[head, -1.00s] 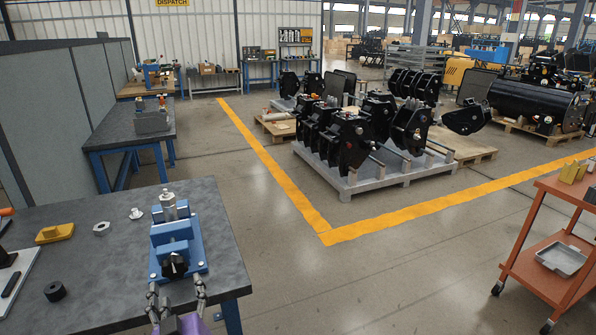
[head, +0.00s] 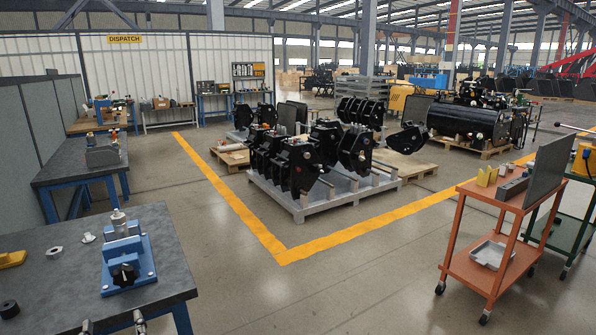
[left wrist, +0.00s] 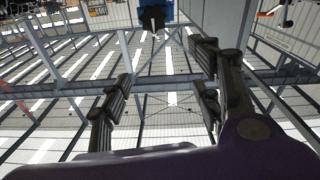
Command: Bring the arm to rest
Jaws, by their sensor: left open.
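A blue vise-like fixture (head: 143,262) with a black knob at its front stands on the dark workbench (head: 60,290) at lower left in the head view. A metal coupler fitting (head: 119,222) stands upright at its back. My left gripper (head: 113,325) shows only its fingertips at the bottom edge, apart and empty, in front of the fixture and clear of it. In the left wrist view my left gripper (left wrist: 163,88) has its fingers spread with nothing between them. Roof beams fill most of that view. My right gripper is not in view.
A metal nut (head: 54,251), a small fitting (head: 88,237), a black ring (head: 9,309) and a yellow part (head: 12,259) lie on the bench. An orange cart (head: 505,215) stands at right. The floor between is open, with yellow lines.

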